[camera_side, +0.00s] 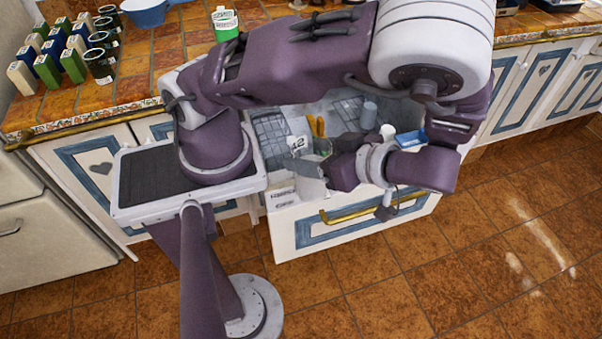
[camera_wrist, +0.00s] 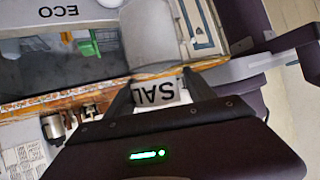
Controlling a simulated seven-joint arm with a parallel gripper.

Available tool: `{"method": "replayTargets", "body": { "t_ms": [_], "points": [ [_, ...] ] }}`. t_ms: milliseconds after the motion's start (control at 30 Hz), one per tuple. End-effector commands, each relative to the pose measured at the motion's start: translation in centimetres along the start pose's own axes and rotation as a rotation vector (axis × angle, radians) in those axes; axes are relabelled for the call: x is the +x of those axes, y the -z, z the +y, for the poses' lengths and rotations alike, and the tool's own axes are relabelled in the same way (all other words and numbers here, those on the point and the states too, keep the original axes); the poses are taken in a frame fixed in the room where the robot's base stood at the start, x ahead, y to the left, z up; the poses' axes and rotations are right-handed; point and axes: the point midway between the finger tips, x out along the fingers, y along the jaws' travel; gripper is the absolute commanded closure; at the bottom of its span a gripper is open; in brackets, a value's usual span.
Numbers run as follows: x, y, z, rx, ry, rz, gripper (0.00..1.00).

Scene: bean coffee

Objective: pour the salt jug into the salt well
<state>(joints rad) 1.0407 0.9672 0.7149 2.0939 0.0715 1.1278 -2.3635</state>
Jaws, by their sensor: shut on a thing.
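A grey jug (camera_wrist: 150,40) fills the top middle of the wrist view. Its white label (camera_wrist: 156,92) shows the letters "SAL", upside down and partly covered. My gripper (camera_wrist: 157,86) is shut on the jug, with one dark finger on each side. In the side view my gripper (camera_side: 333,158) is low over the open drawer, pointing left. The held jug is hard to make out there among the pale shapes at its tip. I cannot pick out the salt well for certain, nor see anything flowing from the jug.
The open drawer (camera_side: 292,222) holds dividers, orange items (camera_side: 318,126) and a grey cylinder (camera_side: 370,110). Dark jars (camera_side: 100,65) and green, blue and white boxes (camera_side: 47,70) stand on the tiled counter at left. A green container (camera_side: 226,26) stands on the counter behind my arm.

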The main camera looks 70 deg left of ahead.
Motion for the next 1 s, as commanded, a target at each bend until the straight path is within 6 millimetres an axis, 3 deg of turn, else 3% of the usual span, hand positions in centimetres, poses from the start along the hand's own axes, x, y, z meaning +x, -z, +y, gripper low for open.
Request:
{"method": "replayTargets", "body": {
  "t_ms": [1000],
  "points": [
    [3.2,1.4,2.6,0.273,0.113,-0.387,1.0]
  ]
}}
